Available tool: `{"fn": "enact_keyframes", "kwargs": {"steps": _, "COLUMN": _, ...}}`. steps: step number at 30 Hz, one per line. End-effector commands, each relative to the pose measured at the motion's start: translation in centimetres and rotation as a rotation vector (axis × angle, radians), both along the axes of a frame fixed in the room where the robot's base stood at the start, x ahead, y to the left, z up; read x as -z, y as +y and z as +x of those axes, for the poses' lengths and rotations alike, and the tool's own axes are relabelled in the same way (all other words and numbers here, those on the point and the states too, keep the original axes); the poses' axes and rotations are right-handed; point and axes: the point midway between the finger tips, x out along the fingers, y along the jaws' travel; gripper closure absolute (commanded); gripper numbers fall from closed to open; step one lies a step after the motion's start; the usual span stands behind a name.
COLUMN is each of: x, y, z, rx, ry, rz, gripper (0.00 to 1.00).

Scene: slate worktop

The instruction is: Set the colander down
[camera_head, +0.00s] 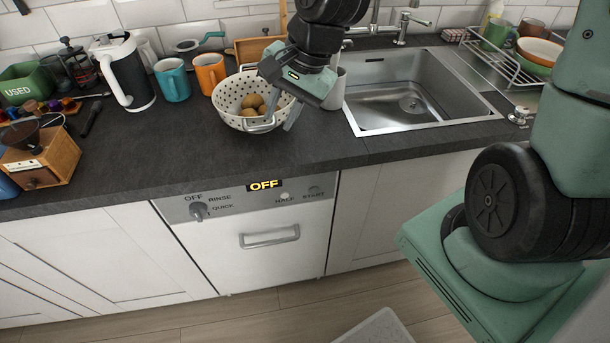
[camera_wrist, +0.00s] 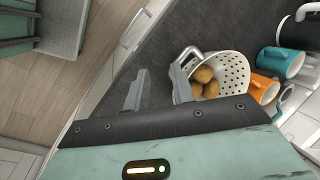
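The white perforated colander (camera_head: 232,96) appears to stand upright on the dark worktop (camera_head: 150,150), in front of the orange mug. Several brown potatoes (camera_head: 252,102) lie in it. Its near handle (camera_head: 262,125) points toward the worktop's front edge. My gripper (camera_head: 280,118) is at the colander's right side, by the handle, and covers part of its rim. In the wrist view my gripper (camera_wrist: 159,80) has its fingers apart with only worktop between them. The colander (camera_wrist: 232,72) and its handle (camera_wrist: 189,54) are just right of the right finger. Whether they touch is unclear.
A teal mug (camera_head: 173,80), an orange mug (camera_head: 210,73) and a kettle (camera_head: 123,75) stand behind and left. A white container (camera_head: 335,92) stands close right, before the sink (camera_head: 410,95). A wooden grinder (camera_head: 38,155) is far left.

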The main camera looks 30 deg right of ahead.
Motion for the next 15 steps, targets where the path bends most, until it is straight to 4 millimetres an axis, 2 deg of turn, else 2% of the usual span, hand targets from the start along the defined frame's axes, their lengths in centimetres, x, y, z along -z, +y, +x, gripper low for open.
{"fn": "enact_keyframes", "kwargs": {"steps": 1, "x": 0.0, "y": 1.5, "z": -1.8, "rx": -0.14, "ry": -0.006, "rz": -0.05, "gripper": 0.75}}
{"fn": "enact_keyframes", "kwargs": {"steps": 6, "x": -0.2, "y": 4.2, "z": -7.2, "rx": -0.581, "ry": -0.027, "rz": -0.187, "gripper": 0.75}}
{"fn": "enact_keyframes", "kwargs": {"steps": 12, "x": -1.0, "y": 5.8, "z": -13.3, "rx": -1.08, "ry": -0.059, "rz": -0.302, "gripper": 0.75}}
{"fn": "enact_keyframes", "kwargs": {"steps": 15, "x": -1.4, "y": 6.0, "z": -15.7, "rx": -1.283, "ry": -0.076, "rz": -0.338, "gripper": 0.75}}
